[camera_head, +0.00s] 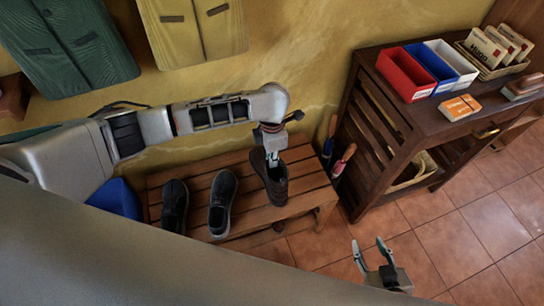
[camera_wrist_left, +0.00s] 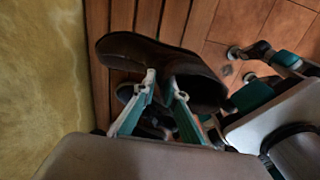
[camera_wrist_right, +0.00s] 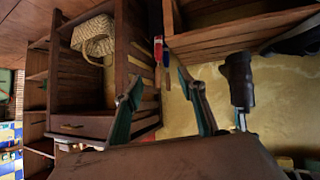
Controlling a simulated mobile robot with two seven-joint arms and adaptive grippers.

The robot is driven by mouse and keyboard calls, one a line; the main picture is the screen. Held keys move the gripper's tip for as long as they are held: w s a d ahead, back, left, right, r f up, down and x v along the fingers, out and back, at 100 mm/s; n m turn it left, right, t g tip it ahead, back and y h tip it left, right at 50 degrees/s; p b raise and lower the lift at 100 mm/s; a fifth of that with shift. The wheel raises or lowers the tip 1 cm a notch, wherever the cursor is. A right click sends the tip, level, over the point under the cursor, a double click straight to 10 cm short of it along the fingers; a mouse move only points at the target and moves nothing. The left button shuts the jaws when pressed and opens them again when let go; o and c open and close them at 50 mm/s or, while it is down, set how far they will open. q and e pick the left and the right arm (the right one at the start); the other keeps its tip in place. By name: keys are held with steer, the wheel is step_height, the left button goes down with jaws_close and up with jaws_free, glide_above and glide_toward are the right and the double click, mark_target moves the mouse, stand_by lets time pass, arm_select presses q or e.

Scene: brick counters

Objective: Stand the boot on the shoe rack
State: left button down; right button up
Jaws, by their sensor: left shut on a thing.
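A dark brown boot (camera_head: 277,186) is upright at the right end of the slatted wooden shoe rack (camera_head: 311,183). My left gripper (camera_head: 272,160) is above it, shut on the upper edge of its shaft. In the left wrist view the boot (camera_wrist_left: 140,47) shows beyond the fingers of my left gripper (camera_wrist_left: 163,82), with rack slats behind. I cannot tell whether its sole touches the slats. My right gripper (camera_head: 371,254) is open and empty over the floor, low right of the rack. Its spread fingers also show in the right wrist view (camera_wrist_right: 160,88).
Two dark shoes, one at the left (camera_head: 174,206) and one in the middle (camera_head: 221,203), stand on the rack. A dark wooden table (camera_head: 403,126) stands to the right, carrying red, blue and white bins. Brushes (camera_head: 338,166) hang on its side. Tiled floor in front is clear.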

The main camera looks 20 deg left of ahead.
arm_select(q)
steer(key=shift+f+b, duration=0.3)
steer(key=shift+f, duration=0.3)
step_height(320, 180, down, 3)
steer(key=shift+s+r+b, duration=0.1)
steer(key=shift+b, duration=0.9)
steer(key=shift+f+b, duration=0.65)
steer(key=shift+f, duration=0.35)
